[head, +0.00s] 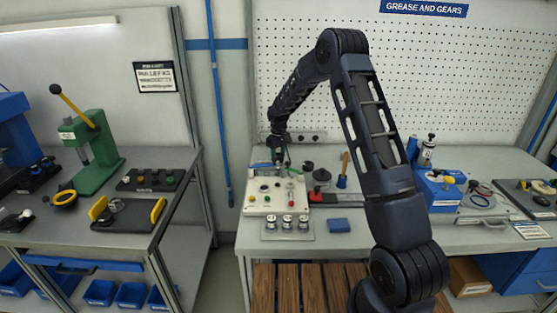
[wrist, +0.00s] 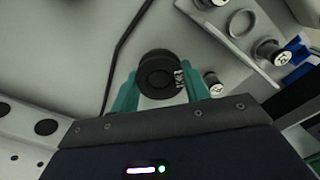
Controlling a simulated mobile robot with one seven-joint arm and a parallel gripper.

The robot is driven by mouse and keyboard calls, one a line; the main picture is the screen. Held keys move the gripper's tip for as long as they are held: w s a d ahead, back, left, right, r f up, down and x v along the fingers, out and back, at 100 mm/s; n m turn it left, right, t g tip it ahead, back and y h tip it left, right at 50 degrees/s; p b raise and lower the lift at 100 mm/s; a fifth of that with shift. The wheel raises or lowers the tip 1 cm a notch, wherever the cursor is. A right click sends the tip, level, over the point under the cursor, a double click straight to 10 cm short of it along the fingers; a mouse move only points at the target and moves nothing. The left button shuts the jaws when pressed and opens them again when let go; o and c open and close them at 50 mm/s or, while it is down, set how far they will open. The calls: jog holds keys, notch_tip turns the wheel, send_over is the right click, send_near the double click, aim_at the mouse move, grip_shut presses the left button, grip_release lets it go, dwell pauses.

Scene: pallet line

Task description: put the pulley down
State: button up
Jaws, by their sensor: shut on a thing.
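The pulley (wrist: 160,75) is a dark round grooved piece with small light lettering on its side. In the wrist view it sits between the two teal fingertips of my gripper (wrist: 164,92), which is shut on it. In the head view my gripper (head: 279,160) points down at the rear of a cream control box on the workbench. The pulley cannot be made out clearly there. Whether it touches the surface below is not clear.
The cream control box (head: 262,195) carries buttons. A tray (head: 270,233) with several metal pieces and a blue block (head: 340,225) lie in front. A dark round part (head: 308,166) and a red-and-black tool (head: 320,197) are to the right. A black cable (wrist: 122,45) runs beside my gripper.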

jog(key=shift+f, duration=1.05)
jog(key=shift+f, duration=0.1)
jog(key=o, duration=1.1)
jog(key=shift+c, duration=0.2)
